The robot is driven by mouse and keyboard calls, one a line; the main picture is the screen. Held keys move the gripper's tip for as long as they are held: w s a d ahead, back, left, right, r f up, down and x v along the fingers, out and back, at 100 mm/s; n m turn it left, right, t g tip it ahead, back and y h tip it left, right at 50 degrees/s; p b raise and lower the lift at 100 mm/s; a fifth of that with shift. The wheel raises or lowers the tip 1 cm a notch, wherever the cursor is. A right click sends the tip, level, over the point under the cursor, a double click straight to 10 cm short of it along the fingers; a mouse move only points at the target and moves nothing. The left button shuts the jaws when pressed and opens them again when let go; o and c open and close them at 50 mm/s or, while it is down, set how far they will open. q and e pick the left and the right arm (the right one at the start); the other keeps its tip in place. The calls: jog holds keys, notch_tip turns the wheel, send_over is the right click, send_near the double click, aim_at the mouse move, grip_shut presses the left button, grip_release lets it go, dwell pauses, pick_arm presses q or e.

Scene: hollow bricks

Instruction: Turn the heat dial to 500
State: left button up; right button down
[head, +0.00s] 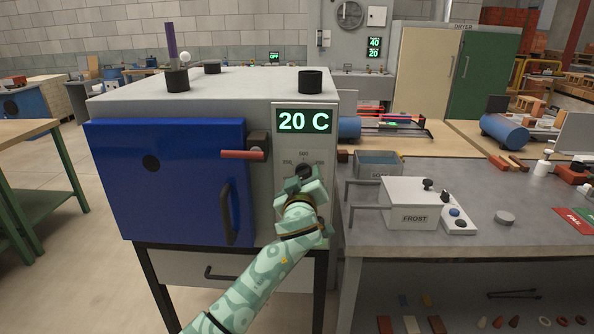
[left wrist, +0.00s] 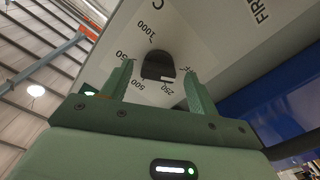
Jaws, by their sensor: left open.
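The heat dial is a dark knob (head: 303,170) on the light front panel of a kiln-like oven (head: 270,200), under a green display (head: 304,121) reading 20 C. My left gripper (head: 305,187) is in front of the dial and covers part of it. In the left wrist view the black dial (left wrist: 158,65) sits between the two open green fingers (left wrist: 158,72), with space visible on both sides. Scale marks 1000, 500 and 250 show around it; another mark is partly cut off by a finger. Which mark the dial points to I cannot tell. My right gripper is not in view.
The oven's blue door (head: 165,190) with its red-handled latch (head: 243,154) is shut, left of the dial. To the right, a grey bench (head: 480,235) holds a white FROST box (head: 412,203) with a lever. An open tray (head: 380,165) stands behind it.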

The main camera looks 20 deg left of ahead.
pick_arm(q)
jog(key=shift+w+r, duration=0.1)
jog(key=shift+w, duration=0.1)
jog(key=c, duration=1)
